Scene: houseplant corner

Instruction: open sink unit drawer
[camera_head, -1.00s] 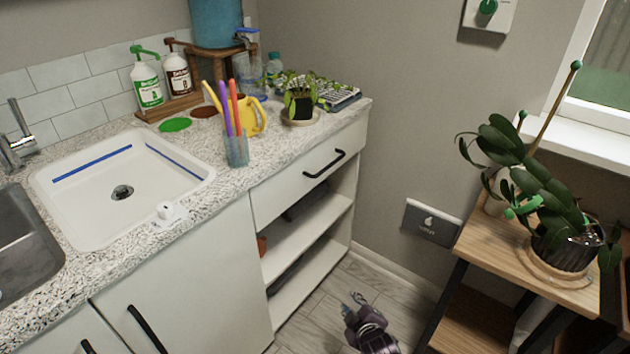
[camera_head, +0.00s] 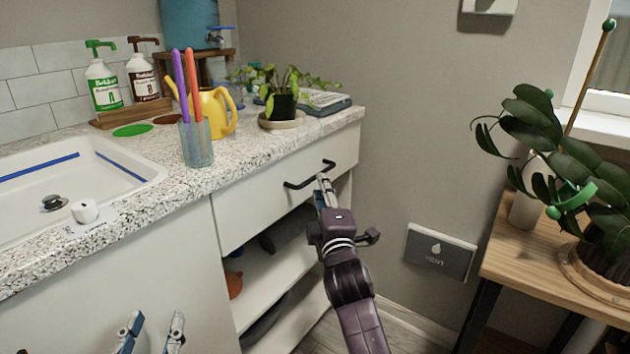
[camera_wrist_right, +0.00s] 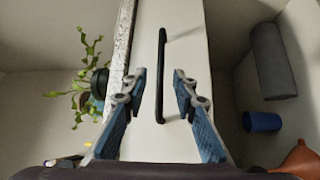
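The sink unit drawer (camera_head: 270,200) is a white front with a black bar handle (camera_head: 310,175), under the speckled worktop. It looks closed and flush. My right gripper (camera_head: 324,185) is at the handle in the head view. In the right wrist view my right gripper (camera_wrist_right: 160,80) is open, with blue-padded fingers on either side of the black handle (camera_wrist_right: 161,75). Whether a finger touches the handle cannot be told. My left gripper (camera_head: 152,330) shows at the bottom left, its two fingertips apart and nothing between them, in front of the white cabinet door (camera_head: 130,270).
Open shelves (camera_head: 290,280) under the drawer hold a grey roll and an orange item. A wooden plant stand (camera_head: 530,250) is at right.

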